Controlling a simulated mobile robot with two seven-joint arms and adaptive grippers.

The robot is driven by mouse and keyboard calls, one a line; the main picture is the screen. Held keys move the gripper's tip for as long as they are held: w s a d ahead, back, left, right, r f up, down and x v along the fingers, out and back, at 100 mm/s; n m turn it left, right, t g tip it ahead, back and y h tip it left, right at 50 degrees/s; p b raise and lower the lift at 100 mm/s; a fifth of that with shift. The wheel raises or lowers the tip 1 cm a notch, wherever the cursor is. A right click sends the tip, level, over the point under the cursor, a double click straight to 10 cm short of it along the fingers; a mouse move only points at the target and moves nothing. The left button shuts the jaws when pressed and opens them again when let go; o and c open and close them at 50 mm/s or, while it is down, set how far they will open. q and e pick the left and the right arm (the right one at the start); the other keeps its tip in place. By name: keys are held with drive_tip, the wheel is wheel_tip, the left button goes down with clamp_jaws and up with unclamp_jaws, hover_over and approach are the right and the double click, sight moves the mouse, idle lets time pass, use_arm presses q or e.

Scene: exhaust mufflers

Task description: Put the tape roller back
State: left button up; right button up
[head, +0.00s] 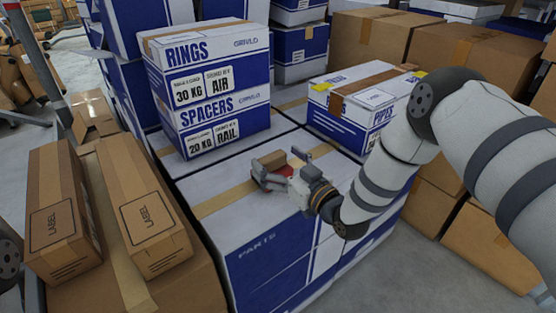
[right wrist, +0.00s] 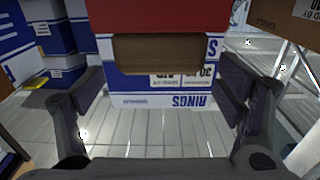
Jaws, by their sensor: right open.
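The tape roller (head: 273,160), small with red and brown parts, is on top of the large white and blue PARTS box (head: 235,228), at my right gripper (head: 282,168). The gripper partly hides it in the head view. In the right wrist view the tape roller (right wrist: 157,17) is a red body with a brown block below it. It shows at the top middle, between the spread fingers of my right gripper (right wrist: 160,92), with gaps on both sides. The right gripper is open and holds nothing. My left gripper is not in view.
A stacked RINGS and SPACERS box (head: 210,90) stands behind on the left. A PIPES box (head: 350,125) stands behind on the right. Two labelled cartons (head: 60,208) lie on a larger carton at left. The PARTS box's top is bare around the gripper.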

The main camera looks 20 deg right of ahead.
drive_tip(key=shift+r, duration=0.25)
drive_tip(key=p+v, duration=0.1)
drive_tip(key=v, duration=1.1)
drive_tip(key=s+a+f+m+g+h, duration=0.25)
drive_tip(key=s+f+g, duration=0.75)
drive_tip(key=s+f, duration=0.75)
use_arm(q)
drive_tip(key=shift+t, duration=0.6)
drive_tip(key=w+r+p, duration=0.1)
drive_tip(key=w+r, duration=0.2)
use_arm(e)
drive_tip(key=s+d+m+g+h, duration=0.1)
drive_tip(key=s+d+g+h, duration=0.2)
drive_tip(key=s+g, duration=0.6)
drive_tip(key=s, duration=1.4)
drive_tip(key=shift+s+d+m+h, duration=0.3)
drive_tip(key=shift+d+m+h, duration=0.05)
